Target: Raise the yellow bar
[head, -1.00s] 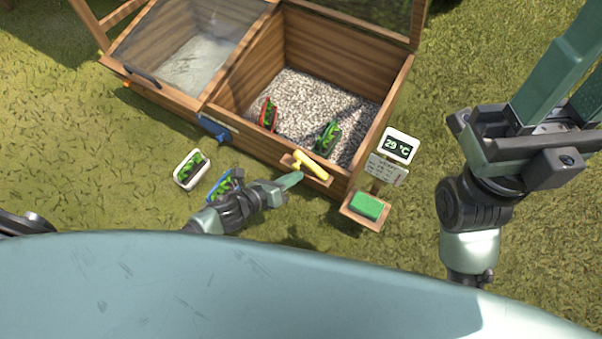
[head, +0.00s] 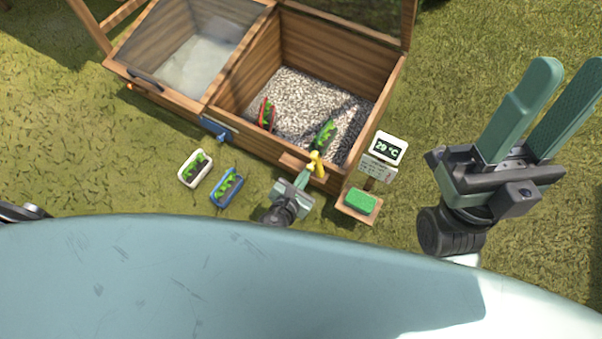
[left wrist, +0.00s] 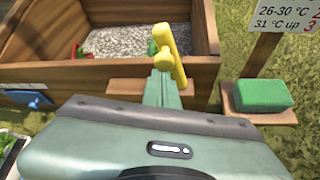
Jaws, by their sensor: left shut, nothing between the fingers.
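The yellow bar (head: 317,166) is on the front wall of the wooden cold frame, by its right-hand, open compartment. In the left wrist view the yellow bar (left wrist: 172,50) stands steeply, its top leaning left, with a round knob on its near face. My left gripper (head: 306,177) is shut and empty, its fingertips right at the bar. In the left wrist view its shut fingers (left wrist: 163,88) reach up to just below the knob; whether they touch cannot be told. My right gripper (head: 550,100) is open and empty, raised at the right, away from the bar.
A blue handle (head: 217,129) sits on the frame's front left of the bar. A sign reading 29 °C (head: 388,150) and a green sponge-like block (head: 361,202) on a small shelf stand close on the right. White (head: 195,168) and blue (head: 227,188) plant trays lie on the grass.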

